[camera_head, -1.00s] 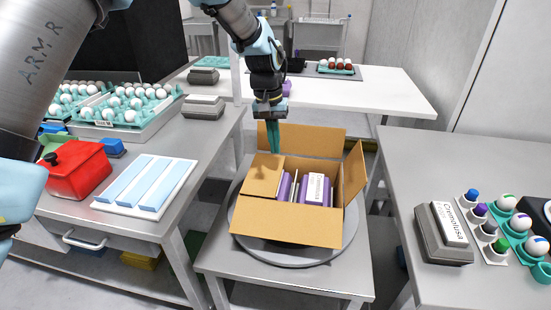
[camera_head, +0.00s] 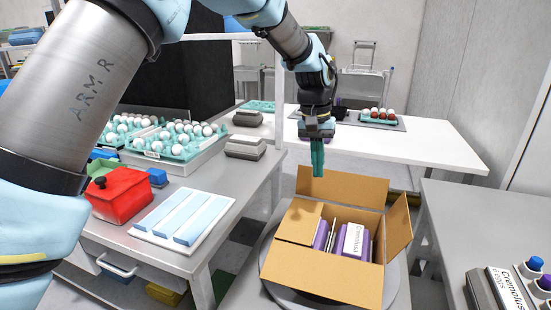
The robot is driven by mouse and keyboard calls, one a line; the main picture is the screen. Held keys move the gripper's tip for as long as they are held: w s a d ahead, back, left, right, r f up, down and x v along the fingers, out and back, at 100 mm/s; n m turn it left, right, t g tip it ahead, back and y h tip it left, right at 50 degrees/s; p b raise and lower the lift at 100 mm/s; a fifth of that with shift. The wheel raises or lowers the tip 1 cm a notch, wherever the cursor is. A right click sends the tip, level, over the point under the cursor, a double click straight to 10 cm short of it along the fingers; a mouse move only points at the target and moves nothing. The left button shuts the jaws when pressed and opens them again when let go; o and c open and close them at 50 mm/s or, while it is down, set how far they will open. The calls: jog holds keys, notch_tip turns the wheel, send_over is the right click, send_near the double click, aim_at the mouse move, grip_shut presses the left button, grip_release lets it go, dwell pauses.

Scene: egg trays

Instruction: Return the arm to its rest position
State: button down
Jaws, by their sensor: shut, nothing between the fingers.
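My gripper (camera_head: 317,172) hangs from my arm above the back flap of the open cardboard box (camera_head: 324,279). Its teal fingers point down and are shut with nothing between them. The fingertips appear in front of the back flap; whether they touch it cannot be told. The box holds purple packages, one with a white label (camera_head: 354,241). It rests on a round grey turntable (camera_head: 402,290) on a small table.
The left table carries a red box (camera_head: 120,195), a white board with light blue strips (camera_head: 181,216), and teal egg trays (camera_head: 172,148). A white table (camera_head: 440,146) stands behind.

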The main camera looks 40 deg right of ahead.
jog(key=w+a+n, duration=0.2)
jog(key=w+a, duration=0.3)
jog(key=a, duration=0.4)
jog(key=w+a+n+t, duration=0.1)
jog(key=w+a, duration=0.5)
jog(key=a, duration=0.2)
jog(key=w+a+n, duration=0.2)
jog(key=w+a, duration=0.3)
jog(key=a, duration=0.4)
jog(key=s+a+f+n, duration=0.1)
jog(key=s+a+n, duration=0.1)
jog(key=a, duration=1.1)
jog(key=s+a+f+n+t, duration=0.1)
jog(key=s+a+n, duration=0.2)
jog(key=a, duration=1.1)
jog(key=shift+s+a+f+t, duration=0.15)
jog(key=shift+s+a+t, duration=0.15)
jog(key=shift+s, duration=0.35)
